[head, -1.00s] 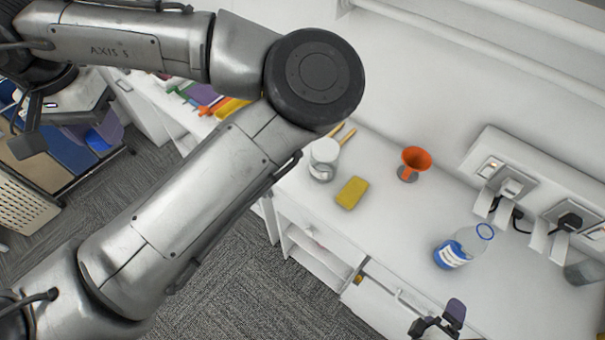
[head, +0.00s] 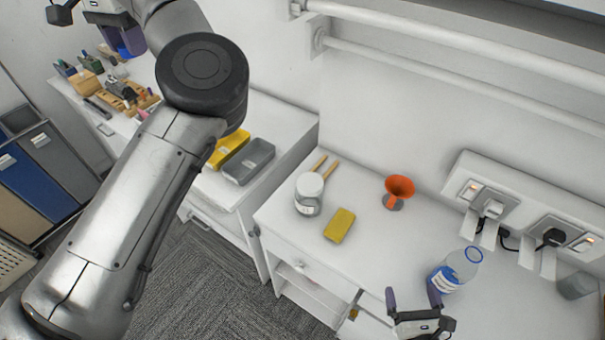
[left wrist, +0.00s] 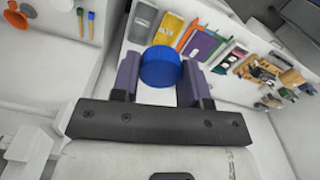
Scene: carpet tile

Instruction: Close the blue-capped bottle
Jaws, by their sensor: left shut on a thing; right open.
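My left gripper (head: 118,42) is at the upper left of the head view, far from the bottle. In the left wrist view its purple fingers (left wrist: 158,84) are shut on the round blue cap (left wrist: 160,67).
A white-lidded jar (head: 309,195), a yellow sponge (head: 339,226) and an orange funnel (head: 399,188) stand left of the bottle. Wall sockets with plugs (head: 491,209) are behind it. A grey box (head: 576,286) is to its right. Bench space in front of the bottle is clear.

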